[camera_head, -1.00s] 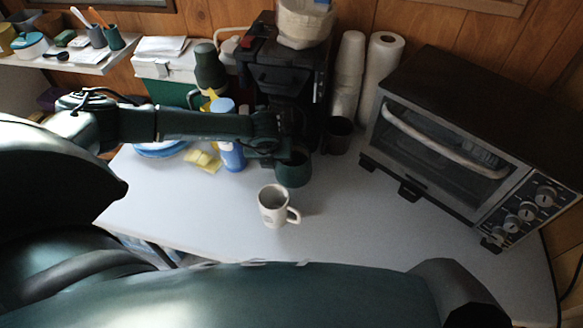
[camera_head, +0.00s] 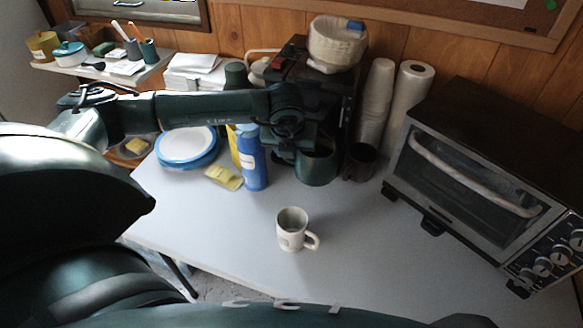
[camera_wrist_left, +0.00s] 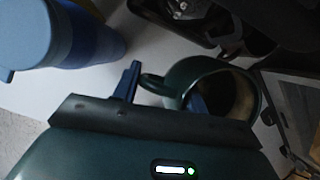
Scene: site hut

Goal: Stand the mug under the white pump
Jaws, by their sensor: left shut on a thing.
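A dark green mug (camera_head: 316,166) is in my left gripper (camera_head: 303,150), in front of the black coffee machine in the head view. In the left wrist view the green mug (camera_wrist_left: 225,90) has its handle toward the jaws, and the fingers are at its handle side. I cannot tell whether its base touches the table. A cream mug (camera_head: 292,229) stands upright, apart, nearer me. A dark brown mug (camera_head: 360,163) stands right of the green one. I cannot clearly make out a white pump; a pale curved part (camera_head: 258,66) shows behind my arm. My right gripper is out of view.
The black coffee machine (camera_head: 342,105) stands behind the green mug. A blue bottle (camera_head: 252,160) is close on its left, with yellow sponges (camera_head: 224,178) and blue-rimmed plates (camera_head: 186,146). Cup stacks, a paper roll (camera_head: 408,100) and a toaster oven (camera_head: 475,165) are right. The front of the white table (camera_head: 350,275) is clear.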

